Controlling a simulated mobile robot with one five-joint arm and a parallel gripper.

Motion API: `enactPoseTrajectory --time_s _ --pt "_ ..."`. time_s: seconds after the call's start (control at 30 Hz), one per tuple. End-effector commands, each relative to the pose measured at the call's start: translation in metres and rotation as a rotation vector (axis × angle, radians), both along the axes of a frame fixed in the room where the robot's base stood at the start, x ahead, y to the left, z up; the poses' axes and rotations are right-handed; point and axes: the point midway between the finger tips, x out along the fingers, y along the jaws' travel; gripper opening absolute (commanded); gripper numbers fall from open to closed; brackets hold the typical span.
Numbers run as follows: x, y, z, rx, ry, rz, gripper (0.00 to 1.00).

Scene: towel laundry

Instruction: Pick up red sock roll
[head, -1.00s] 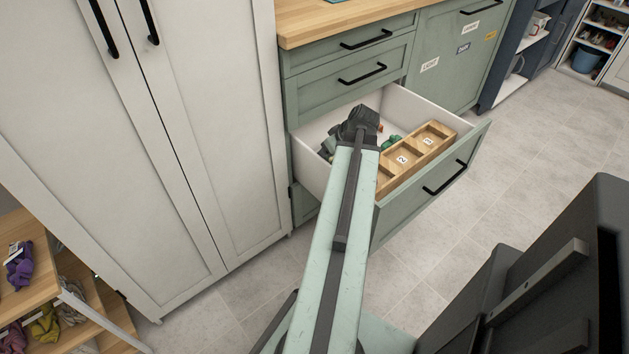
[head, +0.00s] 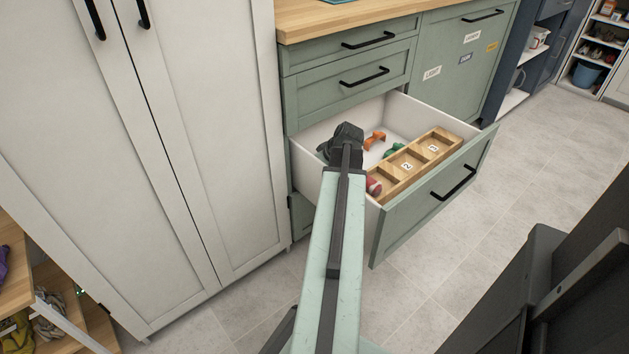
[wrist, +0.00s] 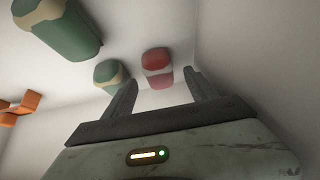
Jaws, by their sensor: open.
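The red sock roll (wrist: 157,68), with a paler band, lies on the white drawer floor in the wrist view. It appears between and beyond the two spread fingertips of my gripper (wrist: 161,78), which is open and empty, with a gap to the roll. In the head view a red roll (head: 374,186) shows just right of my arm, by the left end of the wooden tray; whether it is in or beside the tray I cannot tell. My gripper (head: 345,142) is over the drawer's left part, its fingers hidden.
The green drawer (head: 420,200) stands open. Its wooden tray (head: 446,141) has numbered compartments. A green roll (wrist: 113,73) is left of the red one, a larger green roll (wrist: 58,28) farther left, and an orange item (wrist: 20,108) at the left edge. Drawer walls are close by.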

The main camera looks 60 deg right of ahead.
Motion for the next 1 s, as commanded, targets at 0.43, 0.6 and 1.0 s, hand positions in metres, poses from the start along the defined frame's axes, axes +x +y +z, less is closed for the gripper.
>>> enactPoseTrajectory --time_s 0.43,0.6,1.0 --pt "0.013 -0.005 -0.022 0.001 0.000 -0.001 0.41" --pt "0.013 -0.005 -0.022 0.001 0.000 -0.001 0.01" --pt "0.011 -0.010 -0.008 0.000 0.000 -0.001 0.01"
